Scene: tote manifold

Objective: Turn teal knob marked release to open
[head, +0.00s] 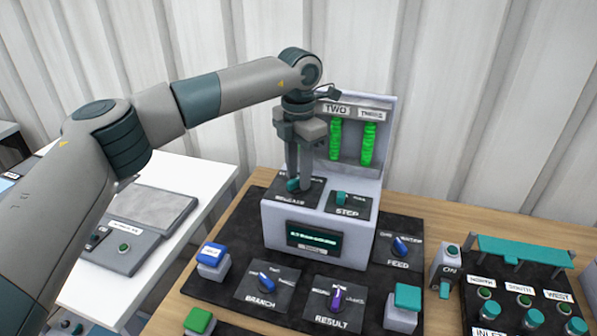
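A teal knob (293,185) sits on a dark plate on top of the grey console (275,220). The plate's label is partly hidden by my gripper, and only part of what looks like "RELEASE" shows. My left gripper (299,182) points straight down over this plate, its fingertips at the knob. The fingers hide part of the knob, so I cannot tell whether they grip it or which way it is turned. My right gripper is out of view.
Right of it is a teal knob marked STEP (341,198). Behind stands a panel with green columns marked TWO and THREE (371,114). In front are a display (313,239) and the BRANCH (266,282), RESULT (335,298) and FEED (400,247) knobs.

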